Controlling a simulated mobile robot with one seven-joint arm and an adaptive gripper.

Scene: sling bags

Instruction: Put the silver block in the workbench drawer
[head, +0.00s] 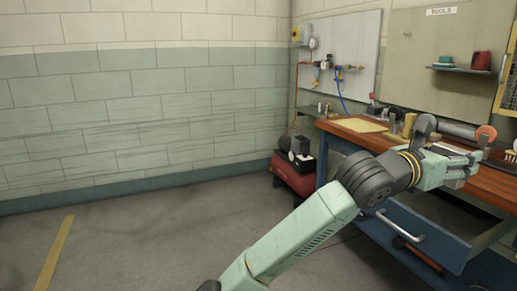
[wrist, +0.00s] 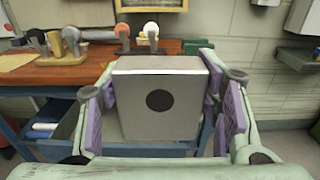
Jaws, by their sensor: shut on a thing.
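The silver block (wrist: 158,102) is a squared grey box with a dark round spot on its near face. It fills the middle of the wrist view between the purple pads of my gripper (wrist: 161,86), which is shut on it. In the head view my gripper (head: 460,163) is at the workbench's front edge, above the drawer; the block is mostly hidden there by the fingers. The blue workbench drawer (head: 425,238) is pulled open, with a pale bar handle on its front. In the wrist view part of the drawer (wrist: 62,135) shows behind and left of the block.
The wooden workbench top (head: 350,131) carries tools, including a cylinder with an orange end (head: 487,133). A red compressor (head: 293,175) stands on the floor left of the bench. A pegboard hangs behind. The floor left of my arm is clear.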

